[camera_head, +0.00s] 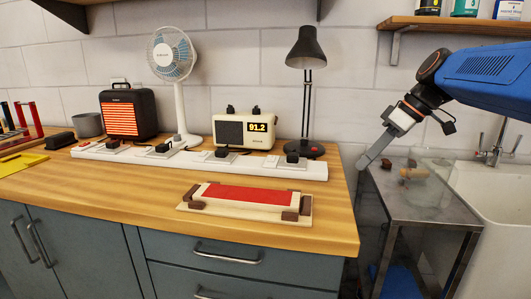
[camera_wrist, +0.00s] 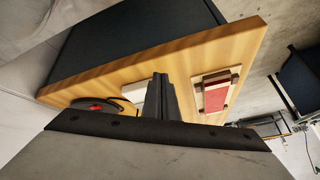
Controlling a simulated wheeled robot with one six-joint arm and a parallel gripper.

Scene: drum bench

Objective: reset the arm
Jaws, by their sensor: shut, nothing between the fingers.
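The black desk lamp (camera_head: 306,55) stands upright at the back right of the wooden counter. Its round base with a red spot shows in the wrist view (camera_wrist: 92,106). A long white power strip (camera_head: 230,167) with black plugs and small reddish parts runs in front of it; its end shows in the wrist view (camera_wrist: 134,92). Which small part is the lamp's switch, and its position, are too small to tell. My gripper (camera_head: 364,162) is shut and empty, right of the lamp and apart from it, pointing down-left near the counter's right edge. Its fingers (camera_wrist: 160,98) show in the wrist view.
A red-topped wooden block (camera_head: 245,196) lies in front of the strip. A radio (camera_head: 247,131), fan (camera_head: 172,55) and glowing heater (camera_head: 124,112) stand behind the strip. A metal side table (camera_head: 420,200) with small items and a sink (camera_head: 500,215) are at the right.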

